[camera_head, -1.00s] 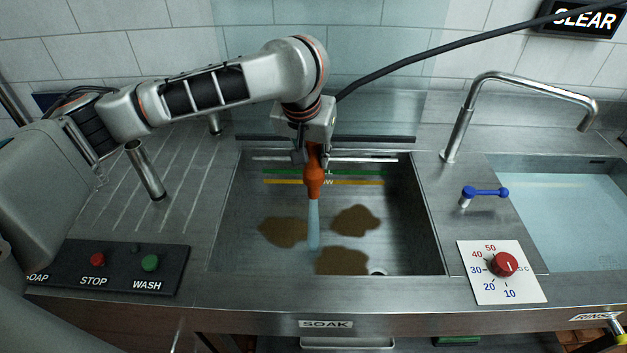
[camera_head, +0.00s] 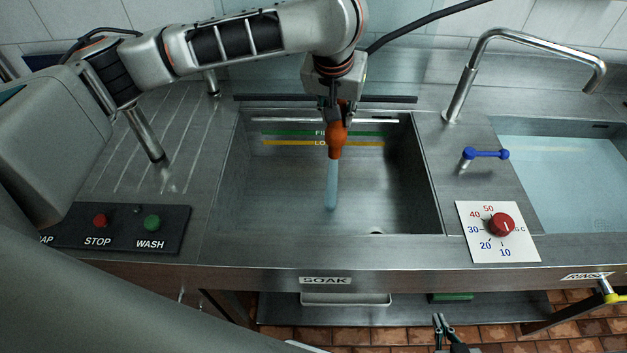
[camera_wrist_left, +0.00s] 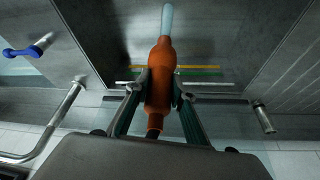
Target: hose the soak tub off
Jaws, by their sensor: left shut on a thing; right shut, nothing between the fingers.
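The soak tub (camera_head: 270,190) is the steel basin in the middle of the head view, with a green and a yellow line on its back wall. Its floor looks bare, with no brown patches in sight. My left gripper (camera_head: 335,112) is shut on an orange hose nozzle (camera_head: 336,142) above the tub, and the nozzle points down. A pale blue water jet (camera_head: 331,186) comes out of it into the tub. The left wrist view shows the nozzle (camera_wrist_left: 159,75) between both fingers. My right gripper (camera_head: 442,322) is shut and empty, low in front of the counter.
A tap (camera_head: 466,90) and a blue lever (camera_head: 486,154) stand right of the tub, beside a water-filled rinse basin (camera_head: 570,180). A red dial (camera_head: 501,224) sits on the front ledge. A panel (camera_head: 120,228) with STOP and WASH buttons is at left. A black hose (camera_head: 425,24) runs up right.

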